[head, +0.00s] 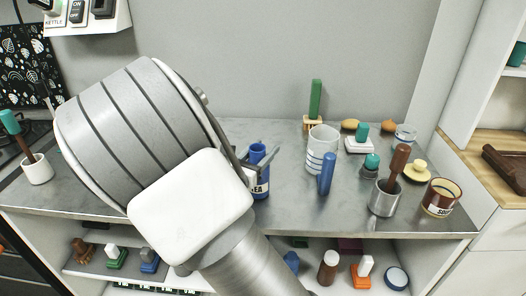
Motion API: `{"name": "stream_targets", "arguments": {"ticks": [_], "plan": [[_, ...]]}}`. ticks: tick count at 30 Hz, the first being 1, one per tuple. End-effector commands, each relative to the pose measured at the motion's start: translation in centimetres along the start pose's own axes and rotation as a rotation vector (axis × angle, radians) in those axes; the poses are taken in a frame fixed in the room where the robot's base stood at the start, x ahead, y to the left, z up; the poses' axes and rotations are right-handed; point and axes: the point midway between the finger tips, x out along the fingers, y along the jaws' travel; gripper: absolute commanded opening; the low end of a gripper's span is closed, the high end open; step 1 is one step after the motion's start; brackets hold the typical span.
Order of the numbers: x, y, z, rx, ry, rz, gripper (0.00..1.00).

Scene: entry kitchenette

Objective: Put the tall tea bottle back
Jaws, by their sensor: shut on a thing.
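The tall tea bottle (262,194) is blue and carries a pale label on which the letters "EA" show. It stands upright, at or just above the grey counter, in the middle of the head view; my arm covers its left side. My gripper (262,164) is shut on its upper part, with the grey fingers around it below the blue top. Whether its base touches the counter cannot be told.
A white striped mug (321,150) and a blue cylinder (326,174) stand to the right. Beyond are a metal cup (383,201) with a brown-handled tool and a soup pot (441,197). A white cup (37,169) stands far left. The shelf below (325,248) holds several small items.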

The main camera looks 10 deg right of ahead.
Motion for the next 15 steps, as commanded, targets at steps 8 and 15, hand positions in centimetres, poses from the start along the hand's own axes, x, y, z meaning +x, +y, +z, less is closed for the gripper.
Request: {"name": "stream_targets", "arguments": {"ticks": [8,15], "plan": [[0.04,-0.01,0.02,0.003,-0.003,-0.001,0.0],[0.0,-0.01,-0.36,0.001,0.0,0.0,0.73]]}}
